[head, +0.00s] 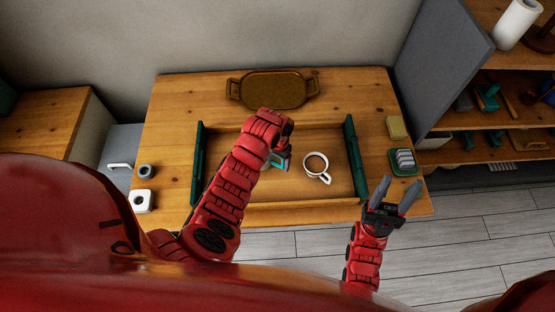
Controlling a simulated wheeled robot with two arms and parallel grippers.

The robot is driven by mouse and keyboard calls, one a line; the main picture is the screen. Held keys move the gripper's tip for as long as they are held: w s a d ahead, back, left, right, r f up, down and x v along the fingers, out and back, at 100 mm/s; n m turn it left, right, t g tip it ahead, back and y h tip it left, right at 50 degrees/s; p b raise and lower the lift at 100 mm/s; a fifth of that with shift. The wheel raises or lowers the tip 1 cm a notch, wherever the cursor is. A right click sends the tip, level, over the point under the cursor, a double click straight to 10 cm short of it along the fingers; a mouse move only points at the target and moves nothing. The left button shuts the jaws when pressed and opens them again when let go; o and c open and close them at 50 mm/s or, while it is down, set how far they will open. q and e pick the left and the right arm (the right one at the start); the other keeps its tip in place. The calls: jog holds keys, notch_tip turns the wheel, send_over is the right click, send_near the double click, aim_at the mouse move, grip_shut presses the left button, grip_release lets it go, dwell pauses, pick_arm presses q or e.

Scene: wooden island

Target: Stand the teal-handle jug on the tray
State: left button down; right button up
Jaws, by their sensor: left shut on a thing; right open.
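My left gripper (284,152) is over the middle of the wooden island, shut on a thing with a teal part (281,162). This looks like the teal-handle jug, but my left arm hides most of it. I cannot tell whether it is lifted or touching the surface below. A brown oval tray (272,90) with two handles lies empty at the back of the island. My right gripper (400,184) is open and empty near the island's front right edge.
A large shallow wooden holder with green ends (354,160) fills the middle. A white mug with brown contents (317,166) stands in it, right of my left gripper. A yellow block (397,127) and a green dish (404,162) sit at right, a white square holder (140,201) at left.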

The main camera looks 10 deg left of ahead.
pick_arm(q)
jog(key=shift+f+b, duration=0.5)
jog(key=shift+f, duration=0.05)
dwell(0.4)
grip_release()
jog(key=shift+r, duration=0.1)
dwell(0.5)
jog(key=shift+r+b, duration=0.3)
jog(key=shift+r, duration=0.2)
notch_tip(320, 180, up, 4)
jog(key=shift+r+b, duration=0.25)
jog(key=shift+b, duration=0.5)
notch_tip(320, 180, up, 10)
jog(key=p, duration=0.6)
jog(key=shift+s, duration=0.1)
jog(key=shift+r+p, duration=0.4)
jog(key=shift+r, duration=0.5)
